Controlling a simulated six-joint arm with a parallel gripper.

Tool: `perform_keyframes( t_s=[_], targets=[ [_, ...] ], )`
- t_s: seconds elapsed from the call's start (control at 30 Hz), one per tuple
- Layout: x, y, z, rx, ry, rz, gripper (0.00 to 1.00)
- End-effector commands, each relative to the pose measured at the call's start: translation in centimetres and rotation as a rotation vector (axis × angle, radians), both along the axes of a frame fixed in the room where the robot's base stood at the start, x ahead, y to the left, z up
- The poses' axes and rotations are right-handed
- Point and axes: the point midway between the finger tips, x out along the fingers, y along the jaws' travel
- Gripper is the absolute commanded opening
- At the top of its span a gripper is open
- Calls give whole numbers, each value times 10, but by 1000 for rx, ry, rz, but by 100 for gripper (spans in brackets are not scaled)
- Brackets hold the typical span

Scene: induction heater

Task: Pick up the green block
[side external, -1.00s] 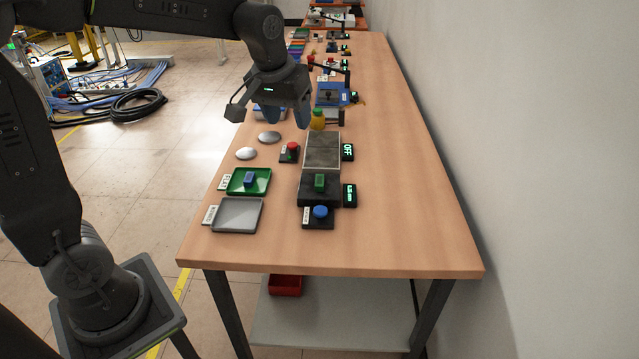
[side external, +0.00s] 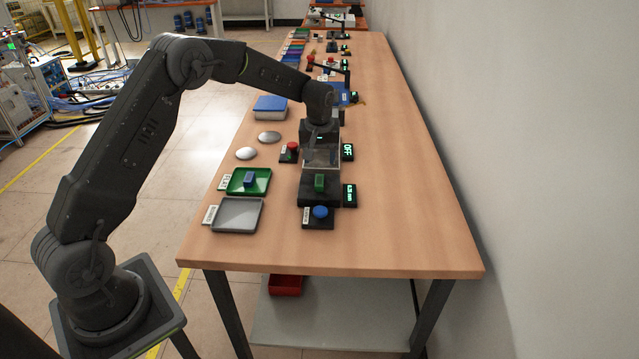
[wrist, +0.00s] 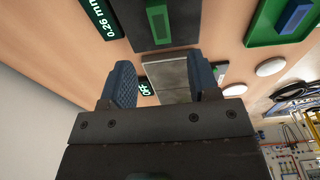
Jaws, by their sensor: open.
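The green block (side external: 319,183) stands on a black device (side external: 309,196) near the front of the bench. In the wrist view the green block (wrist: 158,20) shows at the top, beyond my fingertips. My gripper (wrist: 163,80) is open and empty, with its two dark blue fingers apart. In the side view my gripper (side external: 321,152) hangs over the grey metal plate (side external: 322,167), just behind the green block and apart from it. The arm and gripper hide much of that plate.
A green tray (side external: 262,187) holding a blue block (side external: 249,179) and a grey tray (side external: 237,215) lie to the left. A blue button (side external: 320,212) sits in front of the device, a red button (side external: 292,148) behind left. Small displays (side external: 349,195) stand to the right. The bench's right side is clear.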

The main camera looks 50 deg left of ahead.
Motion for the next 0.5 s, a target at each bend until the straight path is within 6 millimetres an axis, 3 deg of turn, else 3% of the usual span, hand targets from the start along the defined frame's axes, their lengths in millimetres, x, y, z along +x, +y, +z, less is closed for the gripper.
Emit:
perform_keyframes(
  t_s=[0.1,0.37,0.5],
  targets=[
    [1,2,-18,-1,2,0,55],
    [2,3,-37,-1,2,0,55],
    [2,3,-59,-1,4,0,55]
  ],
)
